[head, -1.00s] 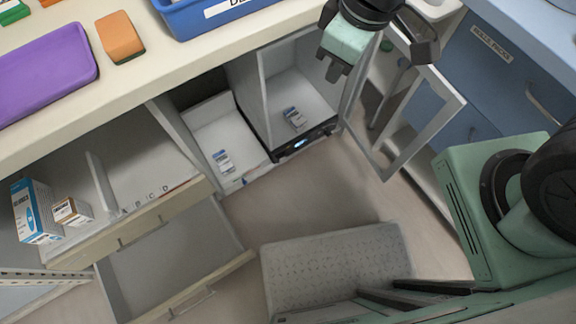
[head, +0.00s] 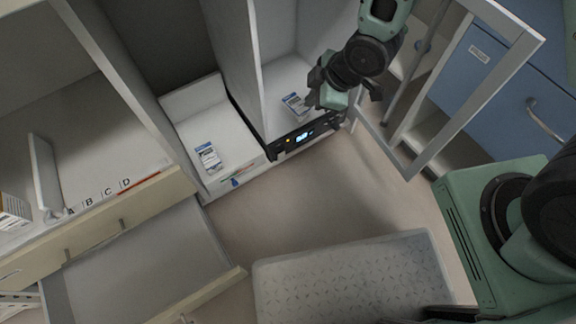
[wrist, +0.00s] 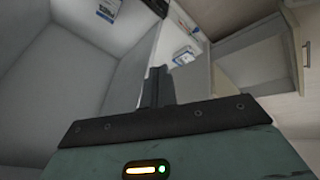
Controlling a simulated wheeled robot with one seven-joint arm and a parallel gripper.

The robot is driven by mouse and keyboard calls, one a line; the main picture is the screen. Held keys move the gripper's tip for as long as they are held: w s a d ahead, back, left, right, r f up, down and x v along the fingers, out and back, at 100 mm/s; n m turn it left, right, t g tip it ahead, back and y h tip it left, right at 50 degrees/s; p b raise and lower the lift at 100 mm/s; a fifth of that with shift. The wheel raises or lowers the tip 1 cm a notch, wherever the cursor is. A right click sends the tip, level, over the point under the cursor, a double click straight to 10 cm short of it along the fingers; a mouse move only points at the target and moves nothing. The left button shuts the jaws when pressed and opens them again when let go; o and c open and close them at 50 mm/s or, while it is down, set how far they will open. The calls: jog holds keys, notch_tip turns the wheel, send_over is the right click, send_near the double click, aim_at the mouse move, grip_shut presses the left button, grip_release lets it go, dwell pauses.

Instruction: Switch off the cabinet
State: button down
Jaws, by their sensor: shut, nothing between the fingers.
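The cabinet (head: 283,62) is a pale compartment with its framed door (head: 463,105) swung open to the right. A small blue-and-white box (head: 296,104) lies on the cabinet floor; a box also shows at the top of the wrist view (wrist: 108,8). My gripper (head: 313,98) is shut and empty, in front of the cabinet opening, just above the panel's right part in the picture. In the wrist view its fingers (wrist: 158,86) are together. Contact with the panel cannot be told.
Left of the cabinet is a white tray (head: 180,117) with another box (head: 207,157). Further left are a shelf marked A to D (head: 115,150) and an open drawer (head: 150,255). A grey textured step (head: 350,280) stands on the floor. Blue drawers (head: 480,65) are at right.

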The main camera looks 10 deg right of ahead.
aim_at(282, 156)
notch_tip(282, 156, down, 29)
jog(key=s+d+n+y+b, duration=0.1)
jog(key=n+b, duration=0.4)
jog(key=b, duration=1.1)
jog(key=shift+d+y, duration=0.65)
jog(key=shift+y, duration=0.35)
jog(key=shift+s, duration=0.1)
jog(key=w+a+f+b, duration=0.6)
jog(key=a+f+b, duration=0.1)
jog(key=b, duration=0.2)
jog(key=shift+w, duration=0.3)
